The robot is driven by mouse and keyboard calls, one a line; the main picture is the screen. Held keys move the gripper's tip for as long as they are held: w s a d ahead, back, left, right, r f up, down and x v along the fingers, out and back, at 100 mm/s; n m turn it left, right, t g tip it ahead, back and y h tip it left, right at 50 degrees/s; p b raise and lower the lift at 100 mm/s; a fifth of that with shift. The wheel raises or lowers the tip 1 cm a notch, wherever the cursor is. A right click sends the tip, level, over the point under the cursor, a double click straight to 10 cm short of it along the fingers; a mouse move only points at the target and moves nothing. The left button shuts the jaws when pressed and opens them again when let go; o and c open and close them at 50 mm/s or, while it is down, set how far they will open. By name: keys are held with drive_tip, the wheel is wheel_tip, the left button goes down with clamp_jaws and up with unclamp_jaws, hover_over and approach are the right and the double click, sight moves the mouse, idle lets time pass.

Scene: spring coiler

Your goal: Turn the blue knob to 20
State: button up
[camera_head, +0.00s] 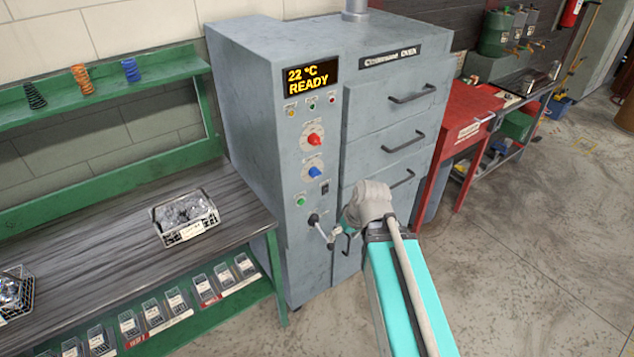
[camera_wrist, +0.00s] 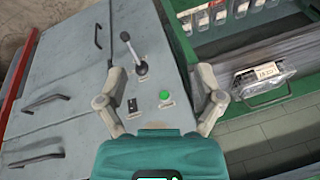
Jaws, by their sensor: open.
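The blue knob (camera_head: 315,172) is on the front panel of the grey oven (camera_head: 265,130), below a red knob (camera_head: 314,140). A number scale around it is too small to read in the head view. My gripper (camera_head: 334,236) is in front of the oven, low and to the right of the blue knob, partly hidden behind my wrist. In the wrist view my gripper (camera_wrist: 158,82) is open with nothing between its fingers. The wrist view shows a green button (camera_wrist: 164,95), a black switch (camera_wrist: 132,105) and a black-tipped lever (camera_wrist: 133,55), but not the blue knob.
The oven display (camera_head: 309,76) reads 22 °C READY. Drawers with black handles (camera_head: 404,142) are right of the panel. A green-framed workbench (camera_head: 110,235) with a wire basket (camera_head: 185,217) stands on the left. Open floor (camera_head: 530,230) lies to the right.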

drive_tip(key=w+a+f+n+t+y+b, duration=0.2)
drive_tip(key=w+a+n+t+y+b, duration=0.1)
drive_tip(key=w+b, duration=0.1)
drive_tip(key=n+t+y+b, duration=0.1)
drive_tip(key=t+y+b, duration=0.1)
drive_tip(key=t+b, duration=1)
approach(317, 174)
drive_tip(key=v, duration=0.4)
drive_tip(key=shift+r+g+b, duration=0.4)
drive_tip(key=shift+w, duration=0.15)
drive_tip(key=shift+x, duration=6.8)
drive_tip(key=shift+f, duration=0.1)
drive_tip(key=c, duration=1.1)
